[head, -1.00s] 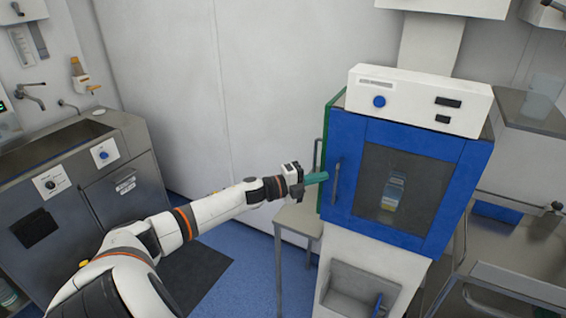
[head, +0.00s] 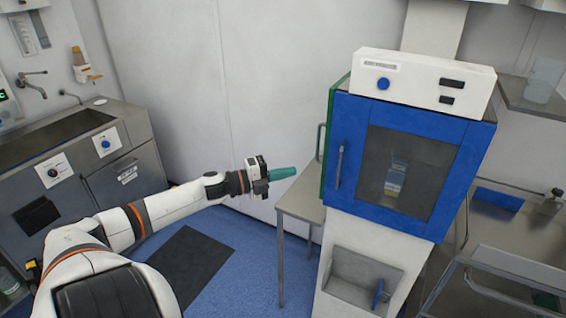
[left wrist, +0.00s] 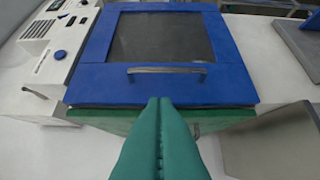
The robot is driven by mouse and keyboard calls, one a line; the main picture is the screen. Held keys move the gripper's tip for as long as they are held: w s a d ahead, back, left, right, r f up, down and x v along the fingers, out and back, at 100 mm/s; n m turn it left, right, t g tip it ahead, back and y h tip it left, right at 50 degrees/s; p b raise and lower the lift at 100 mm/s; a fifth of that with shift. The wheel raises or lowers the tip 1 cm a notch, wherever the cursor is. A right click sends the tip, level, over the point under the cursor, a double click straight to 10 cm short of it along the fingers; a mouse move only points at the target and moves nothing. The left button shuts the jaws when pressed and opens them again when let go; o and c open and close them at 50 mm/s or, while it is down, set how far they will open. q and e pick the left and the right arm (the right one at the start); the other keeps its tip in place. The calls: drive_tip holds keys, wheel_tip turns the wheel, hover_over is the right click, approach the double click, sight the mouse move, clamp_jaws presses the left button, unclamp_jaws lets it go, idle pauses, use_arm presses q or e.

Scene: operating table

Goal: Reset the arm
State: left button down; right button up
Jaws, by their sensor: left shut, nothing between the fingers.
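My left arm reaches in from the left in the head view. My left gripper (head: 284,174) has green fingers, shut together with nothing between them. It is in the air to the left of the blue cabinet door (head: 352,201), apart from its handle. In the left wrist view the closed fingertips (left wrist: 160,101) point toward the cabinet, with the blue door (left wrist: 160,84) and its metal handle (left wrist: 167,71) beyond them. The door looks shut. My right gripper is in neither view.
A small metal table (head: 300,203) stands left of the cabinet, below my gripper. A steel sink unit (head: 85,160) is at the left. A metal cart (head: 515,245) stands at the right. Blue floor (head: 235,262) and a dark mat (head: 190,256) lie open below the arm.

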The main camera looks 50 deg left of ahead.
use_arm(q)
drive_tip(key=shift+s+a, duration=0.15)
drive_tip(key=shift+s, duration=0.15)
